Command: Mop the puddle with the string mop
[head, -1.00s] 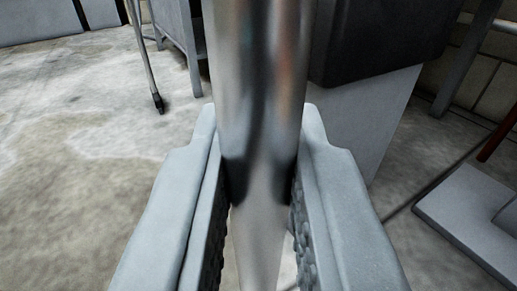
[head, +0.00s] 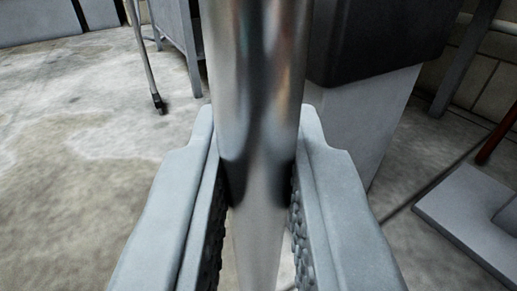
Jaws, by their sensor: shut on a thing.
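A shiny metal pole (head: 257,90), which looks like the mop's handle, stands nearly upright in the middle of the view. My gripper (head: 256,165) is shut on it, with one grey finger on each side and the dark ribbed pads facing the pole. The pole runs out of view at the top and bottom. The mop's strings are not in view. Lighter and darker patches mark the concrete floor (head: 80,190) at left, and I cannot tell whether any of them is the puddle.
A grey metal cabinet or table on legs (head: 178,30) stands at the back left, with a thin dark-footed pole (head: 145,60) beside it. A pale pedestal with a black top (head: 380,40) stands close behind at right. A grey slab (head: 470,215) lies at the right. Floor at left is open.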

